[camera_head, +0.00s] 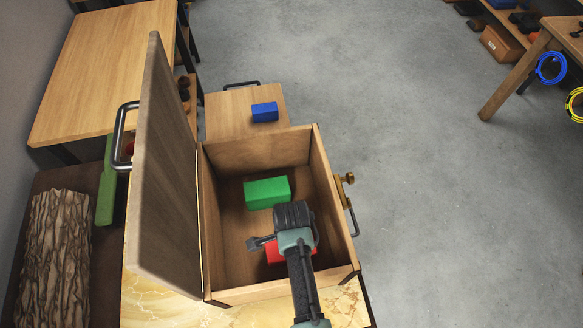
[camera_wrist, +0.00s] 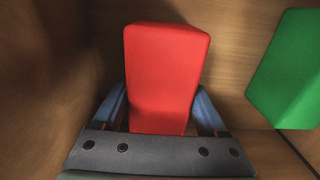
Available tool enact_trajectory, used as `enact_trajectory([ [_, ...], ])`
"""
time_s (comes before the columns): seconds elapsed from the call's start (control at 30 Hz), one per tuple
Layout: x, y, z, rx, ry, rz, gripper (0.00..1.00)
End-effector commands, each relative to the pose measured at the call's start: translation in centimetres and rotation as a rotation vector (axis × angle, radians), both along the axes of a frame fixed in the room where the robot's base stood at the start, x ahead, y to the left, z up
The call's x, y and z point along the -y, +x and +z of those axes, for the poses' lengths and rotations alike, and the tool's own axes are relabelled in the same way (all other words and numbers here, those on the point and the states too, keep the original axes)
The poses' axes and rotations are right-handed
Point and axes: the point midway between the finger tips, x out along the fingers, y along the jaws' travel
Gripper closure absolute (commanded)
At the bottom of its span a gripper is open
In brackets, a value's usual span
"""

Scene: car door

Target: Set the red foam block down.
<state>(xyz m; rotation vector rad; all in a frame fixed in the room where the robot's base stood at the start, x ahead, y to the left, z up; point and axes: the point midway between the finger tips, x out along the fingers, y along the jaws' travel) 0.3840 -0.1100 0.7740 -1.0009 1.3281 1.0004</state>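The red foam block (camera_wrist: 165,75) stands between the two fingers of my gripper (camera_wrist: 160,92) in the wrist view, with a finger against each side. In the head view the red block (camera_head: 277,254) is inside the open wooden box (camera_head: 228,231), in its near part, partly hidden under my wrist. I cannot tell whether its underside touches the box floor. A shadow lies on the wood beyond it.
A green block (camera_head: 267,192) lies in the far part of the box and shows right in the wrist view (camera_wrist: 290,70). The box lid (camera_head: 165,165) stands open on the left. A blue block (camera_head: 265,112) sits on a wooden surface behind the box.

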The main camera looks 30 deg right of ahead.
Motion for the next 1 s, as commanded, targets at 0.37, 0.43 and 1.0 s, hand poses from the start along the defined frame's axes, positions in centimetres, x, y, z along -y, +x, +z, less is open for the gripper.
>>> enact_trajectory([
  [0.37, 0.0, 0.0, 0.1, 0.000, 0.000, 0.000, 0.00],
  [0.43, 0.0, 0.0, 0.6, 0.001, 0.000, -0.001, 0.00],
  [1.0, 0.0, 0.1, 10.8, 0.002, -0.002, 0.001, 0.00],
])
